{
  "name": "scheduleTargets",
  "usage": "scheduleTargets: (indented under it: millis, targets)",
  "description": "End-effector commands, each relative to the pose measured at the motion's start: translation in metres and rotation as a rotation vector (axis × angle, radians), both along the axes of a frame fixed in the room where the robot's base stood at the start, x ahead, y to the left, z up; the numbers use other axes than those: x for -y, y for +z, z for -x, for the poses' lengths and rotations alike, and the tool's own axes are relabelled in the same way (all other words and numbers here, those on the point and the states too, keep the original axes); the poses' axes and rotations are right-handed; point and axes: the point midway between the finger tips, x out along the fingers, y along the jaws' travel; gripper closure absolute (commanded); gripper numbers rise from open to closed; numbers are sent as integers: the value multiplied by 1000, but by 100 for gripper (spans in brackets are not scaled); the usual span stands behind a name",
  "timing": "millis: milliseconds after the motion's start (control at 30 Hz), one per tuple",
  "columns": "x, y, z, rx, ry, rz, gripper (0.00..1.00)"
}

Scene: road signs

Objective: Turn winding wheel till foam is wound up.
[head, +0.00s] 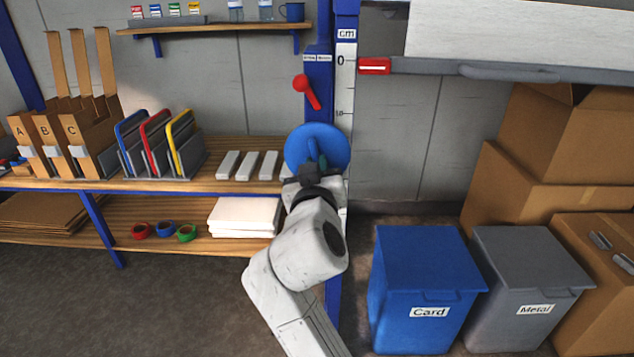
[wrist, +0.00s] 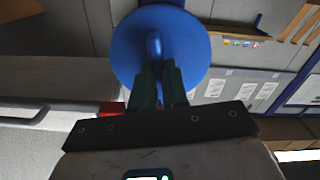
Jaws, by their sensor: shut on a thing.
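The blue winding wheel (head: 300,144) is mounted on the blue post, left of the cm scale. It also fills the upper middle of the wrist view (wrist: 190,42). My gripper (head: 316,165) is at the lower front of the wheel. In the wrist view its two dark green fingers (wrist: 158,76) are closed on the wheel's blue handle (wrist: 154,45). A white sheet, which looks like the foam (head: 520,30), hangs at the top right above a grey bar (head: 480,68). The red marker (head: 374,66) at the bar's left end sits just below the 0 mark.
A red lever (head: 307,92) is on the post above the wheel. A workbench (head: 215,150) with folders and card boxes stands left. A blue Card bin (head: 425,270), a grey Metal bin (head: 525,265) and cardboard boxes (head: 560,140) stand right. Floor at lower left is clear.

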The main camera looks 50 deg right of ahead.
Motion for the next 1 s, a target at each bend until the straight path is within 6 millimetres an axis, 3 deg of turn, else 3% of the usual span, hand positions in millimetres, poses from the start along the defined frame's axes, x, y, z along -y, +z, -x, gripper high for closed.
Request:
scheduleTargets:
  millis: [300, 833, 867, 1000]
  targets:
    - [-1, -2, -1, 100, 2, -81, 100]
    - [-1, -1, -1, 119, 1, -97, 100]
    - [-1, -1, -1, 119, 1, -97, 84]
    - [-1, -1, -1, 119, 2, -96, 71]
